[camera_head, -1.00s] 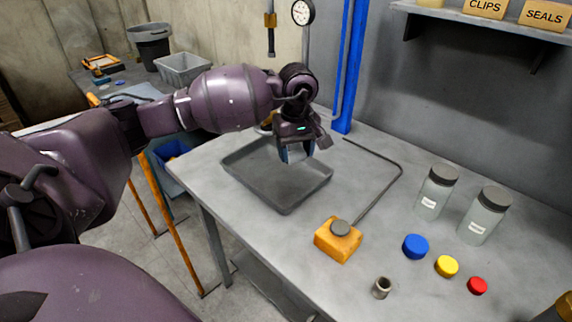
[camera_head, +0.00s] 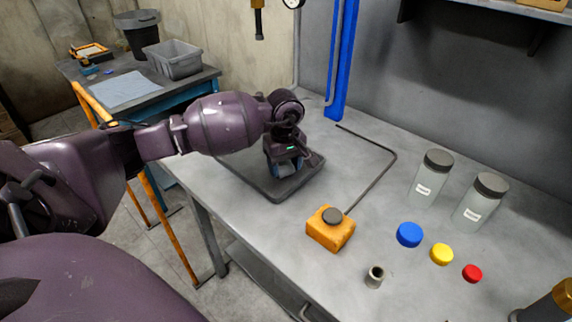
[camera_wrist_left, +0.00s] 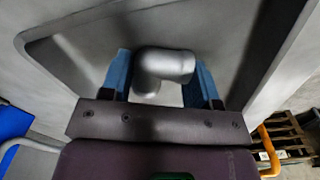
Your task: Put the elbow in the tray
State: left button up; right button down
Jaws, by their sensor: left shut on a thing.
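The dark grey tray (camera_head: 276,197) lies on the workbench, partly covered by my left arm in the head view. My left gripper (camera_head: 287,170) points down inside the tray's outline, low over its floor. In the left wrist view the grey metal elbow (camera_wrist_left: 168,66) sits between the blue fingers of my left gripper, which is shut on it. The tray's walls (camera_wrist_left: 265,60) show around the elbow. I cannot tell whether the elbow touches the tray's floor. The elbow is hidden in the head view. My right gripper is not in view.
Further right are a small metal fitting (camera_head: 375,276), blue, yellow and red caps (camera_head: 441,254), and two jars (camera_head: 431,178).

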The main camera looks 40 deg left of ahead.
aim_at(285, 165)
pick_arm(q)
jog(key=shift+r, duration=0.15)
jog(key=o, duration=1.1)
jog(key=shift+f, duration=0.2)
jog(key=shift+r, duration=0.3)
jog(key=shift+r+p, duration=0.75)
jog(key=shift+r, duration=5.1)
